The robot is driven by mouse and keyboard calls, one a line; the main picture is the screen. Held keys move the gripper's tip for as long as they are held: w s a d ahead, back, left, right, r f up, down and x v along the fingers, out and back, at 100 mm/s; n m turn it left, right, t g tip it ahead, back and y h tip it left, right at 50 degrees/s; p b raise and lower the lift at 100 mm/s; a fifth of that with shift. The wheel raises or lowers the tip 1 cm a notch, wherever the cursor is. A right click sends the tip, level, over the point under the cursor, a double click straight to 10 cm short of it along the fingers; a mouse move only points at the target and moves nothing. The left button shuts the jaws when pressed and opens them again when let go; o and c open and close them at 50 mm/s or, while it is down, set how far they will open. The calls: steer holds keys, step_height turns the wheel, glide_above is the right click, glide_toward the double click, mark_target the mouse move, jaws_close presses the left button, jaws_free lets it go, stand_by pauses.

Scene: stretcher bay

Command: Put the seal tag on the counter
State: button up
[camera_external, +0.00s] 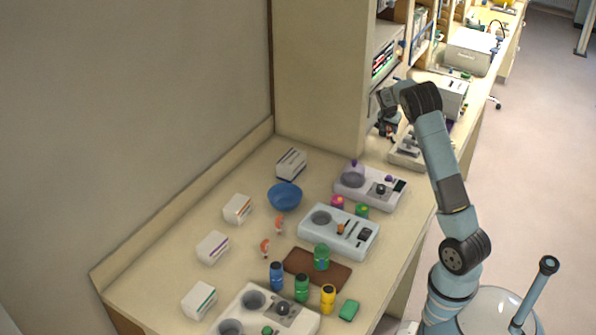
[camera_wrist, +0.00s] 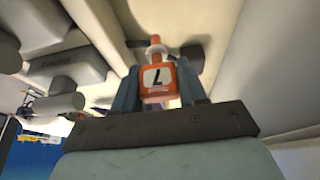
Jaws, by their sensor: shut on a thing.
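The seal tag (camera_wrist: 157,79) is orange with a white square face that bears a dark mark like a 7, and a narrow orange and white stem. In the wrist view it sits between the two fingers of my gripper (camera_wrist: 158,88), which is shut on it. In the external view my gripper (camera_external: 386,128) hangs at the end of the raised arm, at the far right, beside the tall cabinet. The counter (camera_external: 155,285) is a long beige worktop running from the front left to the back right.
Devices (camera_external: 340,232), a blue bowl (camera_external: 285,196), white boxes (camera_external: 213,247), a brown mat (camera_external: 332,275) and several coloured jars (camera_external: 302,288) crowd the near counter. A tall cabinet (camera_external: 322,75) stands behind. A strip along the wall at left is bare.

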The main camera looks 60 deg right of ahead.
mark_target(393, 129)
steer(key=shift+w+d+f, duration=0.1)
steer(key=shift+f, duration=1.65)
steer(key=shift+f, duration=0.1)
steer(key=o, duration=1)
steer(key=v, duration=1.2)
